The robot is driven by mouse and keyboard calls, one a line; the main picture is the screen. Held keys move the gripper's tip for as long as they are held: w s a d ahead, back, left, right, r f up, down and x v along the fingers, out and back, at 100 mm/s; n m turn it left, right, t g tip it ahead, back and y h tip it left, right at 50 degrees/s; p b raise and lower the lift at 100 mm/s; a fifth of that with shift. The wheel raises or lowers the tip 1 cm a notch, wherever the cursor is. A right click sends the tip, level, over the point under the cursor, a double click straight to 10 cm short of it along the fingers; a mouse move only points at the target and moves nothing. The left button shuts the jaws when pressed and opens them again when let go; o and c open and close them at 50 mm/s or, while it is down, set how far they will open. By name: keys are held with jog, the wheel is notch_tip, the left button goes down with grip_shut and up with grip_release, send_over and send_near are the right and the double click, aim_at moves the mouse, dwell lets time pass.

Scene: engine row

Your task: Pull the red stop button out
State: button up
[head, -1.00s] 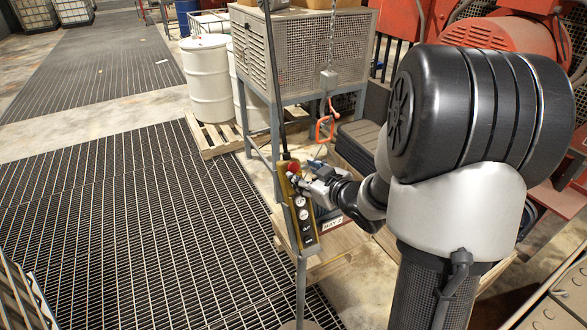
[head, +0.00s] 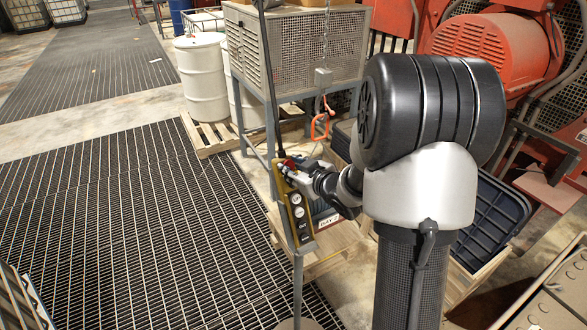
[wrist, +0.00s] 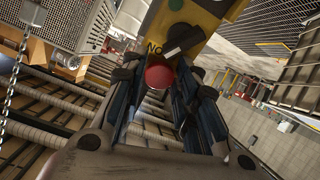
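The red stop button (wrist: 159,76) is a round red knob on the end of the yellow control box (wrist: 190,22), near dark "NO" lettering. In the wrist view it lies between the two dark fingers of my gripper (wrist: 158,82). The fingers stand apart, one on each side of it; I cannot tell whether they touch it. In the head view the yellow control box (head: 287,212) stands upright on a post, with several round controls down its face. My gripper (head: 292,166) is at its top end and hides most of the red button.
A grey mesh cabinet (head: 292,50) on legs stands behind the box. An orange hook (head: 321,126) hangs on a chain nearby. A dark crate (head: 495,215) sits on a pallet at the right. White drums (head: 203,80) stand at the back left. The grating at left is clear.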

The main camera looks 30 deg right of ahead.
grip_shut()
jog(key=shift+v, duration=0.85)
jog(key=o, duration=0.5)
grip_release()
jog(key=shift+w, duration=0.1)
jog(key=shift+o, duration=0.2)
jog(key=shift+r, duration=0.1)
jog(key=v, duration=1.2)
